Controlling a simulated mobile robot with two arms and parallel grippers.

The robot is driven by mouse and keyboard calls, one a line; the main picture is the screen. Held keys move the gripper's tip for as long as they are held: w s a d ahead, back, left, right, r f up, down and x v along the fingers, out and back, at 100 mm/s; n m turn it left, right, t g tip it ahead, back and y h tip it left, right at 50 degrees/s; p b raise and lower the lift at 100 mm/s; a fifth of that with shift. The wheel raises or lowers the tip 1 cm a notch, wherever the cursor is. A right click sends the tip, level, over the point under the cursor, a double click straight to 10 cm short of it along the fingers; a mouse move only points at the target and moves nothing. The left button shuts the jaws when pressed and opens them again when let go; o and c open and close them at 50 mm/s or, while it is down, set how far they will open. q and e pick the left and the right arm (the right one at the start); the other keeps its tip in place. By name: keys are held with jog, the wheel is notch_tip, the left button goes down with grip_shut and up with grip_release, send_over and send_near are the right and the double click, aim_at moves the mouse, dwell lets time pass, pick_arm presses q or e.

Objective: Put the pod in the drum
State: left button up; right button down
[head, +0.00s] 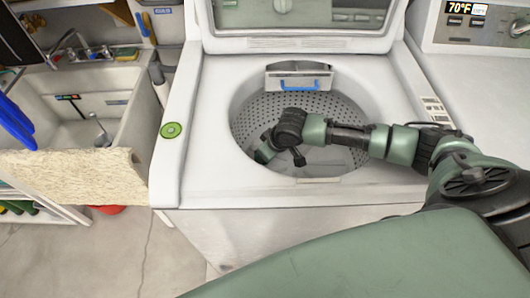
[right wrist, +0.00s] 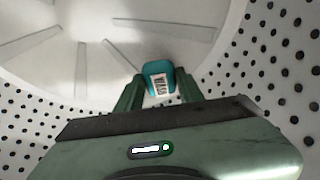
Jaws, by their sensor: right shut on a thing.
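The pod (right wrist: 159,82) is a small teal block with a white label. In the right wrist view it sits between the fingertips of my right gripper (right wrist: 160,92), which is shut on it. The drum (head: 345,105) is the round perforated tub of the open top-loading washer. In the head view my right gripper (head: 262,152) reaches down inside the drum, and the pod cannot be made out there. In the right wrist view the drum's pale ribbed floor (right wrist: 95,50) lies beyond the pod. My left gripper is not in view.
The washer lid (head: 300,20) stands open behind the drum. A dispenser with a blue handle (head: 300,85) is at the drum's back rim. A utility sink (head: 85,110) with a beige towel (head: 75,175) stands left. Another white appliance (head: 480,85) stands right.

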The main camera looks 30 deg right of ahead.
jog(key=c, duration=0.9)
grip_release()
jog(key=shift+r, duration=0.3)
jog(key=v, duration=1.2)
jog(key=shift+r+p, duration=0.35)
jog(key=shift+p, duration=0.05)
